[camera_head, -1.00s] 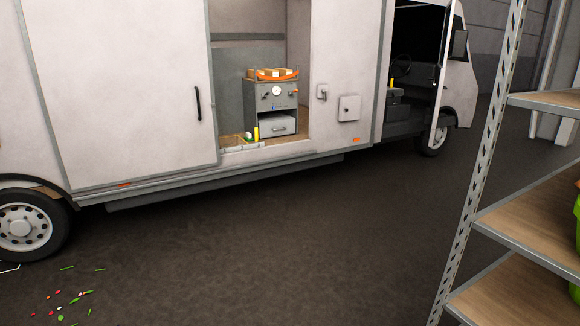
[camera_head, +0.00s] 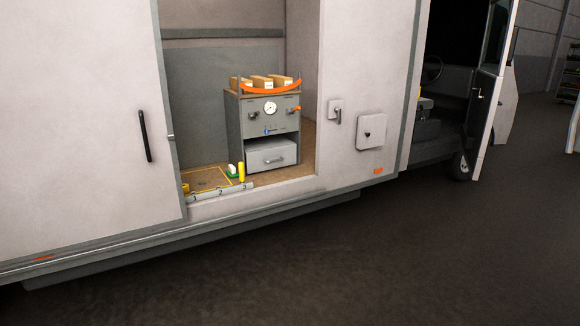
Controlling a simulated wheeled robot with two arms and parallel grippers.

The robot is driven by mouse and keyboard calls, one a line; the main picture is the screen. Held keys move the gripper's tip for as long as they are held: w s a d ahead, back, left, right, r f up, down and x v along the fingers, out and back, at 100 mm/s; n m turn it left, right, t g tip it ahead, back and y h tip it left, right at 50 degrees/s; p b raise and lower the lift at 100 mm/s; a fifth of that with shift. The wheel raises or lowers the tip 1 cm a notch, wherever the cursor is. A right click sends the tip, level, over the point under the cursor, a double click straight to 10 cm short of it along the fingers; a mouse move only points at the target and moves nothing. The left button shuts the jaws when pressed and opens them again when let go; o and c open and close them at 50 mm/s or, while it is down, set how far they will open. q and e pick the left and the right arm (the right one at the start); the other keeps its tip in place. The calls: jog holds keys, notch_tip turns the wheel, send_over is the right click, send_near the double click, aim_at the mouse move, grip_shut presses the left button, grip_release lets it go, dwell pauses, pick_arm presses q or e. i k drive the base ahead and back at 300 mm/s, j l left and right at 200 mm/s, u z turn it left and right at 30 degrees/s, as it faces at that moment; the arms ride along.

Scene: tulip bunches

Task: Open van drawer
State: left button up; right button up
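The van (camera_head: 75,110) stands side-on with its side doorway open. Inside the doorway is a grey cabinet (camera_head: 234,128) with a round gauge and knobs on its upper front. The drawer (camera_head: 271,154) is the light grey front with a small handle (camera_head: 275,161) in the lower part of the cabinet. A dark gap shows above the drawer front. I cannot tell whether it sits fully in. Neither of my grippers is in view.
An orange-edged tray with boxes (camera_head: 270,81) sits on the cabinet. A yellow cylinder (camera_head: 242,171) and a yellow-outlined board (camera_head: 205,180) are left of it on the van floor. The van's sill (camera_head: 250,200) edges the doorway. Dark ground (camera_head: 400,260) in front is clear.

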aim_at(262, 161)
jog(key=i, duration=2.8)
jog(key=i+u, duration=0.2)
jog(key=i, duration=0.25)
jog(key=i+l+u, duration=0.25)
jog(key=i, duration=0.2)
jog(key=i+l+u, duration=0.2)
jog(key=i, duration=0.25)
jog(key=i+l+u, duration=0.25)
jog(key=i, duration=0.2)
